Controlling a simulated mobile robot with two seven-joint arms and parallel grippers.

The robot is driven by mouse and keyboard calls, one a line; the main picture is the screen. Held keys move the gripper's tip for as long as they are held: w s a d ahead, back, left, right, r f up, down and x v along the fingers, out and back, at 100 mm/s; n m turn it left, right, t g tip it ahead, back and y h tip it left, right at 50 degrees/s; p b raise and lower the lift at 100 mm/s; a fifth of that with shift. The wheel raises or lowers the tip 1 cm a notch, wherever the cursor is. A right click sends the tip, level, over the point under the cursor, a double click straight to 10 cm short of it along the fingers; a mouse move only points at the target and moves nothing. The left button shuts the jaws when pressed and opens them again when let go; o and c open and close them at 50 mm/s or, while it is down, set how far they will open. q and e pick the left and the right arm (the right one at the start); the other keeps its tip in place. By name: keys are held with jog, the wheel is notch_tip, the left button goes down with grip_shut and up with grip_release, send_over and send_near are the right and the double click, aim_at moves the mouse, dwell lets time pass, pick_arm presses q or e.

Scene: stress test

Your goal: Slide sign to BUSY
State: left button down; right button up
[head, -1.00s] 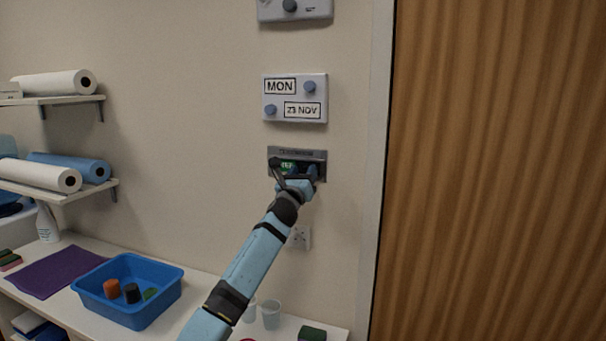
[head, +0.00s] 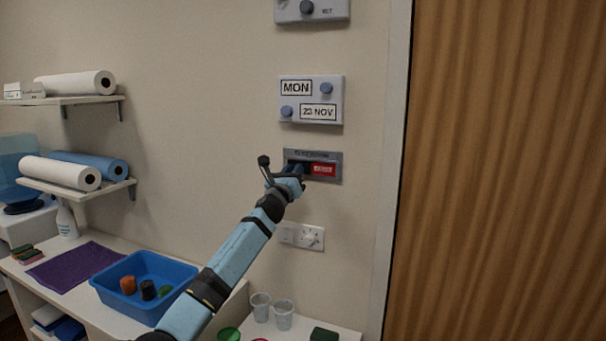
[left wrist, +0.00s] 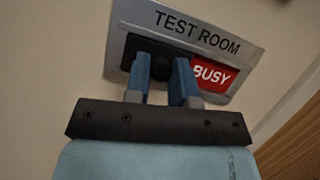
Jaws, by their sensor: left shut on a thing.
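The grey sign plate (head: 333,157) is on the wall below the calendar board. In the left wrist view the sign (left wrist: 195,30) reads TEST ROOM, with a red BUSY panel (left wrist: 212,76) showing at the right of its window. The panel also shows red in the head view (head: 323,170). My left gripper (left wrist: 165,68) is shut on the dark slider (left wrist: 160,52) at the left part of the window. The fingers hide part of the slider. My right gripper is not in view.
The calendar board (head: 311,99) hangs above the sign, and a switch plate (head: 311,237) is below it. A wooden door (head: 505,170) stands at the right. A blue tub (head: 143,285) and clear cups (head: 283,315) are on the counter below.

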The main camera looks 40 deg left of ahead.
pick_arm(q)
jog(key=c, duration=1)
grip_release()
jog(key=b+v, duration=0.2)
jog(key=v, duration=1.1)
jog(key=shift+s+d+f, duration=0.15)
jog(key=shift+s, duration=0.2)
